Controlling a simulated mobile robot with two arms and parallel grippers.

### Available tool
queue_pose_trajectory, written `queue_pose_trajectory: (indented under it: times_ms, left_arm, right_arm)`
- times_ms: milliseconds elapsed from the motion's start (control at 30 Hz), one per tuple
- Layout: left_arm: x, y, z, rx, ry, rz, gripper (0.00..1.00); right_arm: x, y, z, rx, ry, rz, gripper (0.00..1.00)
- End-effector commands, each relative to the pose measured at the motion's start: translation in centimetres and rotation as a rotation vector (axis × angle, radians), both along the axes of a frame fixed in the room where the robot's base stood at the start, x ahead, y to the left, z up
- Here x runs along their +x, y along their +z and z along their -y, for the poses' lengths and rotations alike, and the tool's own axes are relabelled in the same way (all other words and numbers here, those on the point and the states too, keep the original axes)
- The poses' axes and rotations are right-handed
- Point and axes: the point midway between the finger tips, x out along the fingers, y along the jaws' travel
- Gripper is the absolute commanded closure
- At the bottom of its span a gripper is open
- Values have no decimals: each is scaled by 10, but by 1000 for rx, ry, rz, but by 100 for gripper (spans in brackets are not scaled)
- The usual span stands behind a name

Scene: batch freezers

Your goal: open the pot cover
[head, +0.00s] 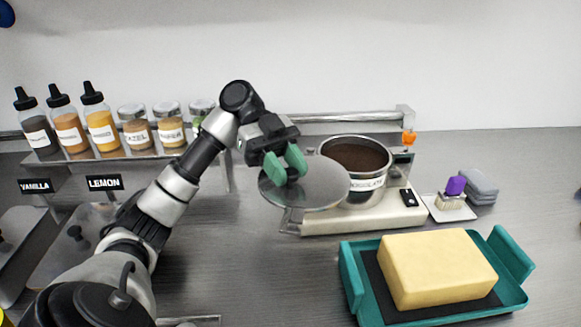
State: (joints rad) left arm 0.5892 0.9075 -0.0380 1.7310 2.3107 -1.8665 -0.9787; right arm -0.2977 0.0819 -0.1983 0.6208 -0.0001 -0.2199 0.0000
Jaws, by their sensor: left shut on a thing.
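The metal pot (364,178) with a chocolate label stands on a pale cooker base and is open at the top, showing a dark brown filling. The round, shiny pot cover (326,186) is off the opening, to the pot's left and in front of part of its side. My left gripper (288,168), with green fingers, is shut on the cover's dark knob. The cover is tilted slightly and seems held in the air. My right gripper does not show.
A teal tray (348,283) with a big yellow block (437,268) stands at front right. A small white tray (446,209) with a purple-handled brush lies right of the cooker base (325,222). Bottles and jars line a rack (128,156) at back left.

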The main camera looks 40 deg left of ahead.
Motion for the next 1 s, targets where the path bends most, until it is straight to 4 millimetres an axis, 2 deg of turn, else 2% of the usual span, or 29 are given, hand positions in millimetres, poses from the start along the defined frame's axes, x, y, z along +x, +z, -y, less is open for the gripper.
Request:
queue_pose_trajectory:
  times_ms: [33,167,200,567,667,800,1000]
  left_arm:
    - [0,0,0,-1,3,-1,68]
    - [0,0,0,-1,2,-2,48]
    - [0,0,0,0,2,-1,46]
    - [3,3,-6,0,2,1,46]
    - [6,8,-19,0,5,1,46]
    - [14,21,-48,-2,7,1,46]
    - [21,36,-78,5,5,-2,46]
  right_arm:
    - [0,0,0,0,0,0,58]
    - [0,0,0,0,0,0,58]
    - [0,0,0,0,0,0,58]
    - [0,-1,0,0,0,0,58]
    - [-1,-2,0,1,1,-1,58]
    - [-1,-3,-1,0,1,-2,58]
    - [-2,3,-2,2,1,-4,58]
